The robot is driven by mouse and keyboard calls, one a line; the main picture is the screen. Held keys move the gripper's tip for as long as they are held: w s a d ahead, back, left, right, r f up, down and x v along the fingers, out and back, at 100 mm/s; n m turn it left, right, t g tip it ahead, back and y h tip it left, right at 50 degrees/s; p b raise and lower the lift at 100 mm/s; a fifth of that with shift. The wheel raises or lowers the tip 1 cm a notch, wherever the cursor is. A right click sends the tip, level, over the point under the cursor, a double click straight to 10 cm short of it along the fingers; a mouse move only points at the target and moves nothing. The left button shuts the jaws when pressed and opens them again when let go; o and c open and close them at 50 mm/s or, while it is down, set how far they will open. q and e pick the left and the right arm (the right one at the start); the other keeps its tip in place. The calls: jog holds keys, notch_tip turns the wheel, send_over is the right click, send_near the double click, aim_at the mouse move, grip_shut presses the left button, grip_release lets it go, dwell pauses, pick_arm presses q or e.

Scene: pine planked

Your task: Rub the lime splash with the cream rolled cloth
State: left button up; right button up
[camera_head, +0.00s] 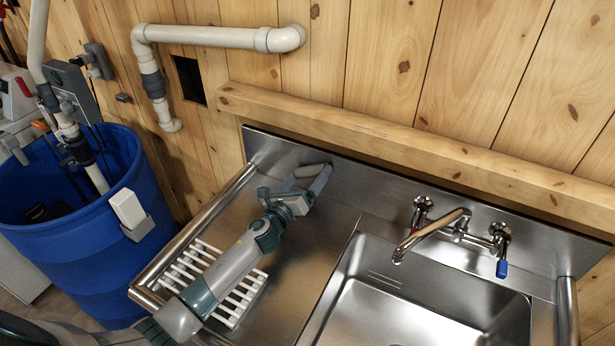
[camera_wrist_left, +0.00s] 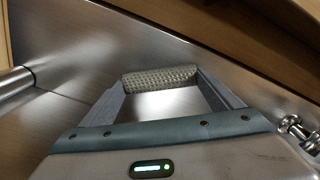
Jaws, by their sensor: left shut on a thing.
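My left gripper (camera_head: 309,175) reaches over the steel drainboard (camera_head: 318,235) to the foot of the backsplash. It is shut on the cream rolled cloth (camera_head: 309,170). In the left wrist view the cloth (camera_wrist_left: 160,77) is a short, knobbly woven roll spanning the two fingertips of the gripper (camera_wrist_left: 160,80). The cloth is close to the upright backsplash; I cannot tell whether it touches. I see no lime splash in either view. My right gripper is not in view.
A steel sink basin (camera_head: 420,310) with a tap (camera_head: 432,236) lies to the right. A white slatted rack (camera_head: 243,297) is under my left arm. A blue barrel (camera_head: 75,235) stands at the left. A wooden ledge (camera_head: 400,145) runs above the backsplash (camera_head: 375,180).

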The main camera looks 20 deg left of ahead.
aim_at(281, 156)
pick_arm(q)
jog(key=shift+w+a+r, duration=0.1)
jog(key=shift+a, duration=0.05)
jog(key=shift+w+a, duration=0.2)
jog(key=shift+a, duration=1.55)
jog(key=shift+a, duration=0.1)
jog(key=shift+w+a+b, duration=0.2)
jog(key=shift+a+b, duration=0.35)
jog(key=shift+a, duration=1.2)
jog(key=shift+w+a+b, duration=0.15)
jog(key=shift+a+b, duration=0.1)
jog(key=shift+a, duration=0.45)
jog(key=shift+w+a+b, duration=0.1)
jog(key=shift+a+b, duration=0.1)
jog(key=shift+a, duration=0.45)
jog(key=shift+w+a, duration=0.1)
jog(key=shift+a, duration=0.45)
